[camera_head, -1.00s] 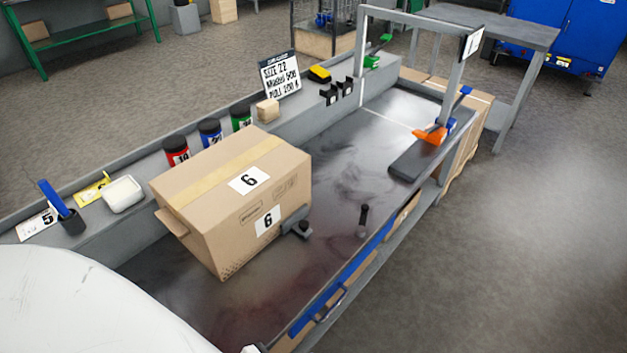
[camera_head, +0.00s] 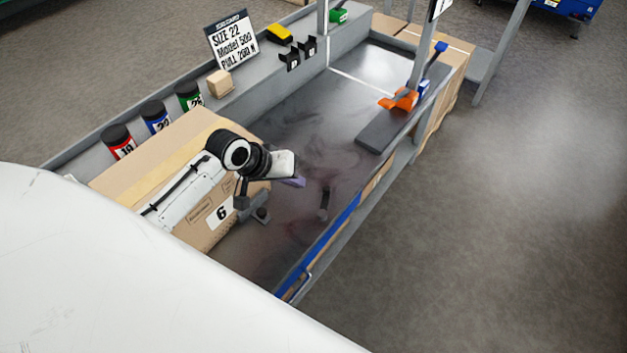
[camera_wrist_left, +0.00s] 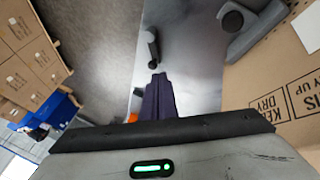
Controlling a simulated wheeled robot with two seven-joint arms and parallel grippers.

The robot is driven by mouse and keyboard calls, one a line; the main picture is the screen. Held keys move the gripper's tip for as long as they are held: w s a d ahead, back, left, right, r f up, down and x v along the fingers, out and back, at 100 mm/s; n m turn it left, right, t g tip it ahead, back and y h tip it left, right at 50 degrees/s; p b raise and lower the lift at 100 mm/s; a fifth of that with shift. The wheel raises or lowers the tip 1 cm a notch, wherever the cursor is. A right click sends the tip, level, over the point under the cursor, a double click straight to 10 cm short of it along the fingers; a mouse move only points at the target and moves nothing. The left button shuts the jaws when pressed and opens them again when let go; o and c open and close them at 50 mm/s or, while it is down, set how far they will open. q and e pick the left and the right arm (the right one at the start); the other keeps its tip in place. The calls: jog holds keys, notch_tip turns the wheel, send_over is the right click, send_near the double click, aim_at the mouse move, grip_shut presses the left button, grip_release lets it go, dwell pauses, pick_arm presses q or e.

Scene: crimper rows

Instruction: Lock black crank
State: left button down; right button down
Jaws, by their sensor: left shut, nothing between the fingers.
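The black crank (camera_head: 323,204) stands on the dark bench top close to the front edge, right of the big carton. It also shows in the left wrist view (camera_wrist_left: 152,48), just beyond my fingertips. My left gripper (camera_head: 296,182) reaches over the carton from the left; its purple fingers (camera_wrist_left: 158,95) are shut and empty. The fingers look apart from the crank, a little to its left in the head view. A dark grey fitting with a black knob (camera_head: 258,215) sits at the carton's lower right corner; the wrist view shows it too (camera_wrist_left: 250,28). My right gripper is out of view.
The carton marked 6 (camera_head: 222,215) stands left of the crank, under my left arm. An orange-handled tool on a dark block (camera_head: 400,100) is at the bench's far right. Red, blue and green cans (camera_head: 155,115) line the back ledge. The bench middle is clear.

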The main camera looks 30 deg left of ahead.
aim_at(325, 202)
pick_arm(q)
jog(key=x, duration=0.4)
jog(key=b+x, duration=0.1)
jog(key=x, duration=0.3)
jog(key=shift+w+a+r, duration=0.1)
jog(key=shift+w+a, duration=0.1)
jog(key=shift+w, duration=0.2)
jog(key=shift+w+d+f+b, duration=0.15)
jog(key=shift+w+f+b, duration=0.2)
jog(key=shift+f, duration=0.15)
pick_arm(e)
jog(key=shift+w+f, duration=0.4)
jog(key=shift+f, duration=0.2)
pick_arm(q)
jog(key=shift+d+f, duration=0.1)
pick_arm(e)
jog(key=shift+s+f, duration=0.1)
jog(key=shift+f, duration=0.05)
